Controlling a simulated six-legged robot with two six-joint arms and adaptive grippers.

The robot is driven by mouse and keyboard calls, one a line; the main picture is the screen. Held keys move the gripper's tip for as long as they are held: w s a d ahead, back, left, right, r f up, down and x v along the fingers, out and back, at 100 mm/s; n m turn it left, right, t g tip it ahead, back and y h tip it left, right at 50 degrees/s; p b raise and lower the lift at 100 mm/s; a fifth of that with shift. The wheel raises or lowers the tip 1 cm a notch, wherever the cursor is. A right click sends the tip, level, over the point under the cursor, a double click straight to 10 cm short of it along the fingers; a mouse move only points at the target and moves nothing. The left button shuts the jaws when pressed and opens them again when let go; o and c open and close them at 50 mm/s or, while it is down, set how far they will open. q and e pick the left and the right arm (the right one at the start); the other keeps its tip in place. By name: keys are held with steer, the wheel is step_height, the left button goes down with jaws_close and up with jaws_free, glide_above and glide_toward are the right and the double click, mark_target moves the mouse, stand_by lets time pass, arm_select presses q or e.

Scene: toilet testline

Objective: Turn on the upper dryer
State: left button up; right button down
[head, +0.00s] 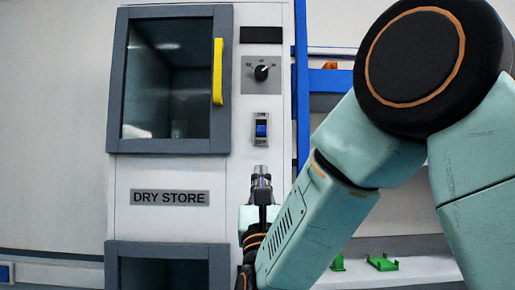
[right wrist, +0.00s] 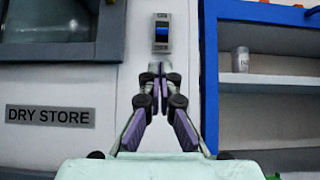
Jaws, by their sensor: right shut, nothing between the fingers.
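The upper dryer (head: 168,85) is a white cabinet unit with a grey-framed glass door and a yellow handle (head: 218,72). Right of the door is a rotary knob (head: 262,72), and below it a blue rocker switch (head: 261,129) in a grey plate. The switch also shows in the right wrist view (right wrist: 162,33), straight ahead of the fingers. My right gripper (head: 261,172) is shut and empty, just below the switch in the head view. In the right wrist view its fingertips (right wrist: 155,70) appear below the switch plate, apart from it. My left gripper is not in view.
A "DRY STORE" label (head: 170,197) sits under the upper door, with a second door (head: 170,270) below. To the right is a blue-edged shelf (right wrist: 270,80) with a grey can (right wrist: 240,60). Green parts (head: 382,262) lie on a low shelf.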

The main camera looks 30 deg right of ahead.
mark_target(261, 131)
steer(key=p+x, duration=0.1)
steer(key=x, duration=0.2)
steer(key=p+x, duration=0.1)
steer(key=x, duration=0.2)
steer(key=p+x, duration=0.2)
steer(key=x, duration=0.1)
steer(key=shift+d, duration=0.5)
steer(key=shift+w+r, duration=0.25)
steer(key=shift+w, duration=0.15)
steer(key=shift+a, duration=0.15)
steer(key=shift+s+r, duration=0.1)
steer(key=shift+s, duration=0.1)
